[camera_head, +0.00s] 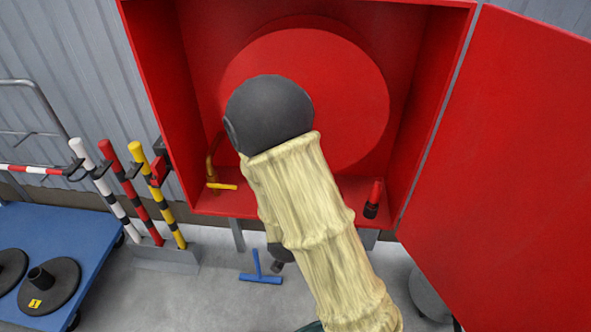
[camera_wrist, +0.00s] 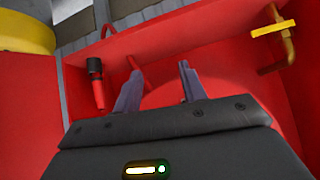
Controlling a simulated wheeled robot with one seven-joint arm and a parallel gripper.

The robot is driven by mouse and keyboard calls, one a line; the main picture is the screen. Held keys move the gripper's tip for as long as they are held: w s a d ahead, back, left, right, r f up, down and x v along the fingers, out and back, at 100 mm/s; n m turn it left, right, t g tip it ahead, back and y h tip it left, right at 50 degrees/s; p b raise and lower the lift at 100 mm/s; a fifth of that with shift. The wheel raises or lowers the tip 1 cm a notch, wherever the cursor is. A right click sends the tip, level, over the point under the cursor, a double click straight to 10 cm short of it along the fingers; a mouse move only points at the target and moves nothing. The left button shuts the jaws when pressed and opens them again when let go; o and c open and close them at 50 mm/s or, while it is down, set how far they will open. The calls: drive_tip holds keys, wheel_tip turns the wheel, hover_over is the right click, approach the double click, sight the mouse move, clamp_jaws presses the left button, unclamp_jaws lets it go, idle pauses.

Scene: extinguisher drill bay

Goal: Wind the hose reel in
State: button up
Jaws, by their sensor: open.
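The hose reel (camera_head: 345,100) is a large red disc inside an open red wall cabinet (camera_head: 165,110). My arm, in a cream sleeve with a dark grey joint, covers its lower left part in the head view. A crank or handle on the reel is not visible. My gripper (camera_wrist: 160,88) is open in the wrist view, its two fingers apart. The red reel face (camera_wrist: 225,92) shows behind and beside them. A red bar or hose piece (camera_wrist: 133,66) appears near the left finger; whether they touch I cannot tell. My fingers are hidden in the head view.
A red nozzle with black end (camera_head: 373,198) stands at the cabinet's lower right. A yellow-handled valve (camera_head: 222,186) is lower left. The open door (camera_head: 505,160) fills the right side. Striped posts (camera_head: 150,195) and a blue cart (camera_head: 60,235) stand left. A blue T-shaped tool (camera_head: 260,277) is below.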

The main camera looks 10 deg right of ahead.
drive_tip(key=r+n+t+h, duration=0.1)
drive_tip(key=t, duration=0.1)
drive_tip(key=a+r+t+h, duration=0.1)
drive_tip(key=t, duration=0.2)
drive_tip(key=r+n+t+p, duration=0.1)
drive_tip(key=t, duration=0.2)
drive_tip(key=shift+a+r+n+h, duration=0.25)
drive_tip(key=shift+a+n+h, duration=0.05)
drive_tip(key=shift+a+h, duration=0.1)
drive_tip(key=shift+w, duration=0.1)
drive_tip(key=b+x, duration=0.4)
drive_tip(key=b, duration=0.1)
drive_tip(key=shift+w+f, duration=0.15)
drive_tip(key=shift+w+b, duration=0.15)
drive_tip(key=shift+b, duration=0.6)
drive_tip(key=b, duration=0.5)
drive_tip(key=shift+w+d, duration=0.3)
drive_tip(key=shift+w, duration=0.1)
